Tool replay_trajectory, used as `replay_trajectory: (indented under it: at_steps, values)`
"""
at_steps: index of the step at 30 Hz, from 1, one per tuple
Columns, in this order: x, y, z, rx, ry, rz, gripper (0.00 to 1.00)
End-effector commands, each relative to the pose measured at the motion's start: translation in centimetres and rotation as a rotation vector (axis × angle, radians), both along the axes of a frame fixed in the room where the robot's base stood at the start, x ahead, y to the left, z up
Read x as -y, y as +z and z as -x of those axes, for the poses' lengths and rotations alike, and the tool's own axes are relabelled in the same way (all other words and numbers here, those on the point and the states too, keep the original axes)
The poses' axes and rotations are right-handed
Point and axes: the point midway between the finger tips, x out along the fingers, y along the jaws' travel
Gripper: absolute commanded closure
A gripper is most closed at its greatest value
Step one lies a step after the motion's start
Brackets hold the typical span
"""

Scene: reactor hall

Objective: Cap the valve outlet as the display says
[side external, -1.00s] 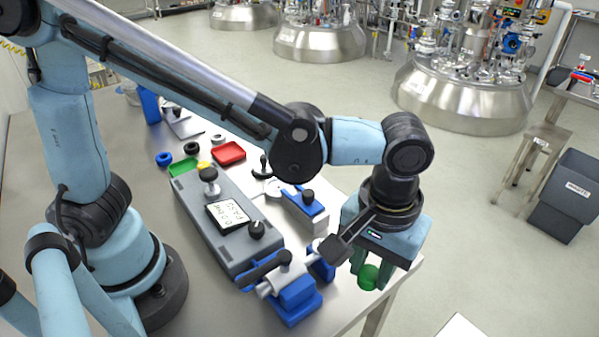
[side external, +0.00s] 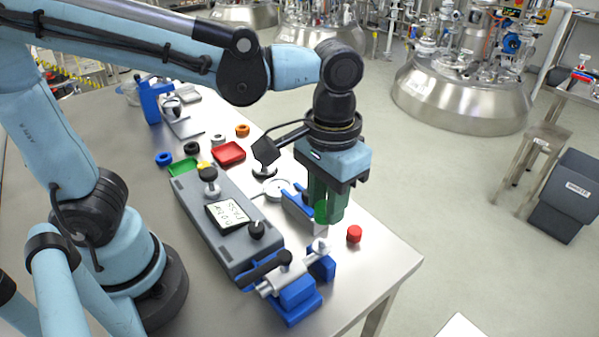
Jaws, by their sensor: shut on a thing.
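The fingers partly hide the cap. The valve (side external: 287,279) lies on blue supports in front, with a black handle and a pale outlet end (side external: 320,246) facing up and right. The outlet is below and close to the held cap in the picture; I see no contact. A red cap (side external: 354,234) stands on the table right of the gripper. The display (side external: 228,215) on the grey fixture (side external: 252,247) bears tilted text that I cannot read surely.
A green tray (side external: 183,168) and a red tray (side external: 229,153) lie behind the fixture. The front-right table corner is clear.

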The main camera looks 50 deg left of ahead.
Motion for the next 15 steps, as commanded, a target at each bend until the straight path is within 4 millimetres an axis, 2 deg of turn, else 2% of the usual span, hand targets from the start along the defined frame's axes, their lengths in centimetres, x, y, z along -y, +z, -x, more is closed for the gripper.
replay_trajectory:
  at_steps: [15]
  values:
    - [0.1, -4.1, 0.0, 0.001, 0.002, 0.000, 0.97]
